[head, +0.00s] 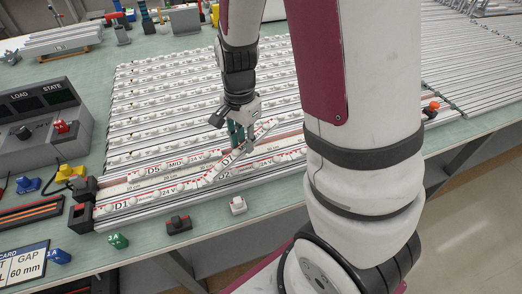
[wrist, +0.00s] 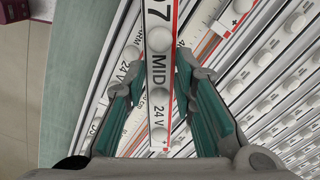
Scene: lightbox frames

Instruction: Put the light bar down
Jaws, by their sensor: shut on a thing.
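My gripper (head: 236,137) is over the front part of the rows of bars, fingers pointing down. It is shut on a white light bar (head: 217,171), which lies at a slant across the rows below. In the wrist view my gripper (wrist: 160,66) has its teal fingers on either side of the light bar (wrist: 158,72), which carries round white lamps, red edge marks and the print "7 MID 24 V". The top of the bar runs out of that view. I cannot tell whether the bar touches the rows beneath it.
Several rows of similar bars (head: 150,98) cover the green table (head: 145,262). A grey control box (head: 38,128) with LOAD and STATE displays stands at the left. Small clips (head: 178,225) lie in front. The table's front edge is close by.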

